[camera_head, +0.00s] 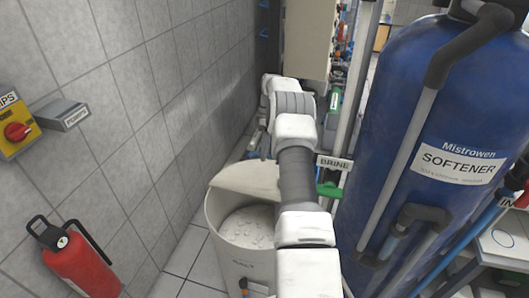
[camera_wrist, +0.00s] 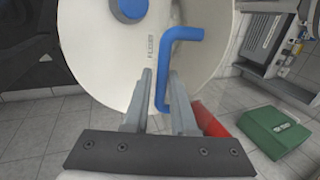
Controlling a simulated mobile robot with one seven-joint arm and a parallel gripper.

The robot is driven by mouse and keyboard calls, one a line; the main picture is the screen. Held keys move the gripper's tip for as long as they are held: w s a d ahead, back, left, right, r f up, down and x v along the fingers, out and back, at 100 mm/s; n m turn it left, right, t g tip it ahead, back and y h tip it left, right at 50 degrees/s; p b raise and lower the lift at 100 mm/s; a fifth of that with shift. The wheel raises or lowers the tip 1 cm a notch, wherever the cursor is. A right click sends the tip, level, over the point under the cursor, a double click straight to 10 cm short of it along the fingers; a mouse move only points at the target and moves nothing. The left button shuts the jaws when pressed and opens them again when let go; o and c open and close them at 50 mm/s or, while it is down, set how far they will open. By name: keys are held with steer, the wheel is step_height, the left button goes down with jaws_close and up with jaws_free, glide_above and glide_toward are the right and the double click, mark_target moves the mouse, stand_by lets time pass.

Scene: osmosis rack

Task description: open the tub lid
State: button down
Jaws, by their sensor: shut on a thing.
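The white tub (camera_head: 230,262) stands on the tiled floor in the head view, with pale lumpy contents (camera_head: 250,226) showing inside. Its white lid (camera_head: 245,177) is raised at the tub's far side, leaving the near part of the mouth uncovered. The lid's face (camera_wrist: 110,60) fills much of the wrist view and carries a blue round knob (camera_wrist: 129,8) and a bent blue handle (camera_wrist: 160,80). My gripper (camera_wrist: 162,74) is shut on the blue handle, one finger on each side. In the head view my arm hides the gripper and the lid's right part.
A tiled wall runs along the left, with a red fire extinguisher (camera_head: 80,262) and a yellow switch box (camera_head: 13,128). The big blue softener tank (camera_head: 425,130) stands close on the right. A BRINE sign (camera_head: 334,163) is beside my arm. A green box (camera_wrist: 275,135) lies right in the wrist view.

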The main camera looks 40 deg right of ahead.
steer(key=shift+d+f, duration=0.35)
steer(key=shift+d, duration=0.2)
steer(key=c, duration=1)
jaws_free()
steer(key=shift+w+d+f, duration=0.1)
steer(key=shift+f, duration=0.05)
steer(key=shift+o, duration=0.8)
steer(key=shift+w+d, duration=0.1)
steer(key=p+v, duration=0.1)
steer(key=v, duration=0.6)
steer(key=shift+a+r, duration=0.2)
steer(key=shift+r, duration=0.05)
steer(key=shift+r, duration=0.1)
